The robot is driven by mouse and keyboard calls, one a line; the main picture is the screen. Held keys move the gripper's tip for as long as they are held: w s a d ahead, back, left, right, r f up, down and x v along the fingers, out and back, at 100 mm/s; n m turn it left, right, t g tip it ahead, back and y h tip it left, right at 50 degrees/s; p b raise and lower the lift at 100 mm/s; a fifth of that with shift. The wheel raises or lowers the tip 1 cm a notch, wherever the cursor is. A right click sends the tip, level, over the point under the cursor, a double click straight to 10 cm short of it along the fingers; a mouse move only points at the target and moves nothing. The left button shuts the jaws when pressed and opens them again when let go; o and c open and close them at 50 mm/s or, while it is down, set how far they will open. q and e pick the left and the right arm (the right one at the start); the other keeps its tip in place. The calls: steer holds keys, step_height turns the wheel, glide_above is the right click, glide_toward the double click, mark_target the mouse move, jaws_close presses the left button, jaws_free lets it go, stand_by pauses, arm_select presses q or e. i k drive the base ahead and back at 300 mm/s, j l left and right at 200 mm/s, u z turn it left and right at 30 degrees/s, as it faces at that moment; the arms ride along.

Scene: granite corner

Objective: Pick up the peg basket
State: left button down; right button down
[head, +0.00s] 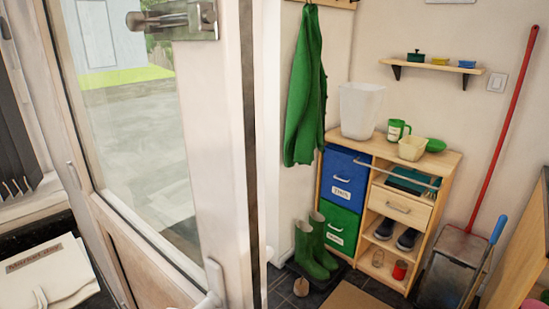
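A small cream open-topped basket (411,148) stands on the top of a wooden cabinet (448,162), near its front edge. It may be the peg basket, but I cannot make out pegs in it. A taller white bin (359,110) stands further left on the same top. Neither of my grippers shows in the head view.
A glazed door (150,130) stands open across the left and centre. Green boots (315,250) stand on the floor left of the cabinet. A shelf (430,66) hangs above the cabinet.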

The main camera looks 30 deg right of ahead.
mark_target(411, 148)
steer(key=z, duration=1.9)
steer(key=i+l+z, duration=0.1)
steer(key=i+l, duration=0.2)
steer(key=l, duration=0.15)
steer(key=i+l+z, duration=0.1)
steer(key=i+l, duration=0.25)
steer(key=i+j+z, duration=0.2)
steer(key=i, duration=0.25)
steer(key=i+j+z, duration=0.2)
steer(key=i, duration=0.25)
steer(key=j, duration=0.1)
